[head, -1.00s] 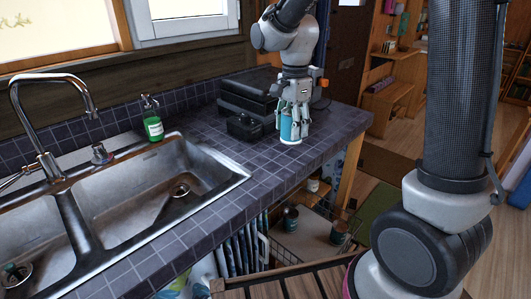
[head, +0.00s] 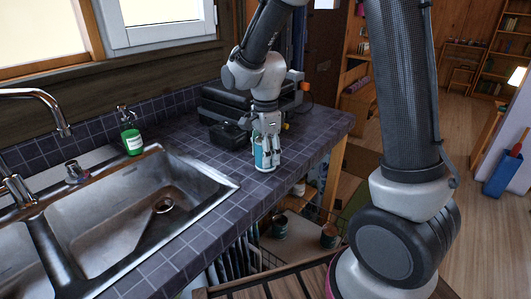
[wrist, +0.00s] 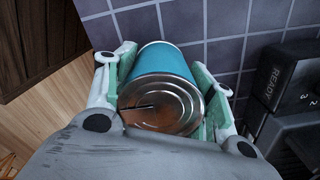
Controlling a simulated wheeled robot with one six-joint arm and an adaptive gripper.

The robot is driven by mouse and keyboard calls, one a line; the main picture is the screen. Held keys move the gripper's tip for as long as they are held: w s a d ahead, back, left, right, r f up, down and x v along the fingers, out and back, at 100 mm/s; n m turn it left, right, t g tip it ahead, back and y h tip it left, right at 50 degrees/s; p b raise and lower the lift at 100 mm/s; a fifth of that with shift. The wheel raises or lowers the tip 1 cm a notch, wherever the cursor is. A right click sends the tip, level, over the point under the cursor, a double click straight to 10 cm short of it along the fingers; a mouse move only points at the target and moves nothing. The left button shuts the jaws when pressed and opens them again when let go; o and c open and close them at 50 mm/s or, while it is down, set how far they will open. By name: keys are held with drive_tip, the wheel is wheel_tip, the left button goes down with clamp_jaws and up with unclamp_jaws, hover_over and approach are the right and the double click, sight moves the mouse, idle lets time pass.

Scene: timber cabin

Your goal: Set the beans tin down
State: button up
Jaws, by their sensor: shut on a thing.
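The beans tin (head: 262,158) is a blue-teal can with a bare metal end, upright at the tiled counter (head: 205,160), right of the sink. In the head view its base looks level with the tiles; a tiny gap cannot be ruled out. My gripper (head: 267,146) comes down from above and is shut around the tin. In the wrist view the tin (wrist: 162,60) sits between both fingers of my gripper (wrist: 163,78), its metal end facing the camera. The fingers cover parts of its sides.
A small black device (head: 230,135) stands just left of the tin, with a larger black case (head: 222,103) behind. The sink (head: 110,215) and green soap bottle (head: 131,138) are farther left. The counter's front edge is close to the tin. Bare tiles lie between sink and tin.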

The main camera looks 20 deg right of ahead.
drive_tip(key=shift+f, duration=0.1)
drive_tip(key=o, duration=1.3)
